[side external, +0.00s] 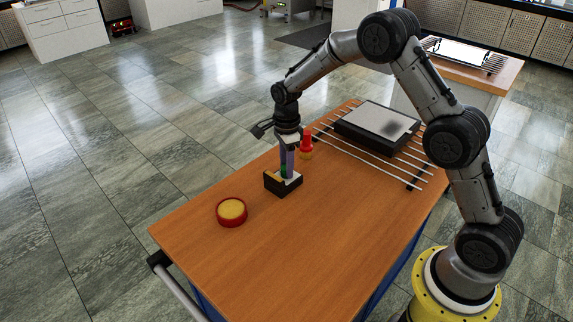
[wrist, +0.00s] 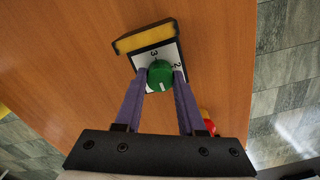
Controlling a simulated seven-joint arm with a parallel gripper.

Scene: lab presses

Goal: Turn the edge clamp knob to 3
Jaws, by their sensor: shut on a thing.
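The edge clamp knob is a green round knob (wrist: 160,76) on a white dial plate (wrist: 148,86) with the figures 3 and 2 printed on it. The dial sits in a dark block with a tan face (wrist: 146,37), which is also on the table in the side view (side external: 270,184). A pale mark on the knob points down toward my gripper's base in the wrist view, away from the 3. My gripper (wrist: 160,73) points down from above, its purple fingers shut on the knob's two sides. In the side view my gripper (side external: 286,172) mostly hides the knob.
A round red button-like thing with a yellow top (side external: 231,210) lies left of the block. A red-topped item (side external: 306,145) stands close behind my gripper. A rack of rods with a grey plate (side external: 376,122) is at the back right. The table front (side external: 300,270) is clear.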

